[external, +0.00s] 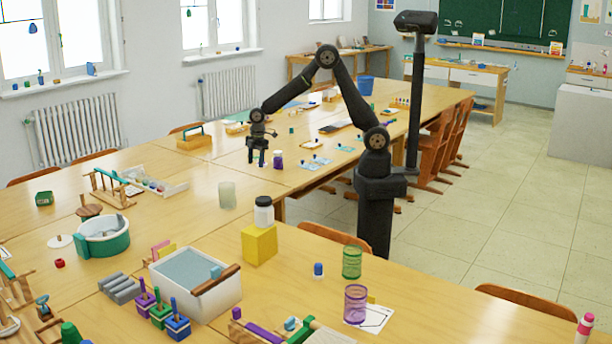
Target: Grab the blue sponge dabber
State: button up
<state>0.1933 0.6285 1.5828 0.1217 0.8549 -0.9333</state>
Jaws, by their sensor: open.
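My gripper (257,161) is open and points down over the far table, in the middle of the external view. It is beside a small dark purple jar (278,159), with the jar just to its right; I cannot tell whether they touch. A blue block with an upright blue handle (177,325) stands on the near table at the lower left, beside similar green (160,314) and purple (145,303) ones. A small blue-topped piece (318,269) stands farther right on the near table. I cannot tell which blue piece is the sponge dabber.
A frosted cup (227,195), a white jar with a black lid (264,212) on a yellow block (259,246), and a white water tub (208,298) stand nearer the camera. Green (352,262) and purple (355,303) mesh cups are at the right. Bare tabletop lies left of my gripper.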

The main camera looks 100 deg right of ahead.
notch_tip(320, 180, up, 9)
jog(key=a, duration=0.1)
jog(key=w+a+n, duration=0.2)
jog(key=w+a, duration=0.2)
jog(key=a, duration=1.3)
jog(key=n+y, duration=0.1)
jog(key=n, duration=0.5)
send_over(318, 265)
jog(key=d, duration=0.4)
jog(key=shift+g, duration=0.4)
jog(key=a+f, duration=0.1)
jog(key=f, duration=0.9)
jog(key=a+f, duration=0.1)
jog(key=f, duration=0.5)
jog(key=shift+a+f, duration=0.1)
jog(key=shift+a, duration=0.25)
jog(key=shift+s+a+f, duration=0.1)
jog(key=shift+a+f, duration=0.1)
jog(key=shift+f, duration=0.8)
jog(key=shift+a+f, duration=0.25)
jog(key=shift+f, duration=0.75)
jog(key=shift+s+a+f, duration=0.1)
jog(key=shift+a+f, duration=0.1)
jog(key=shift+f, duration=0.8)
jog(key=shift+w, duration=0.1)
jog(key=c, duration=1)
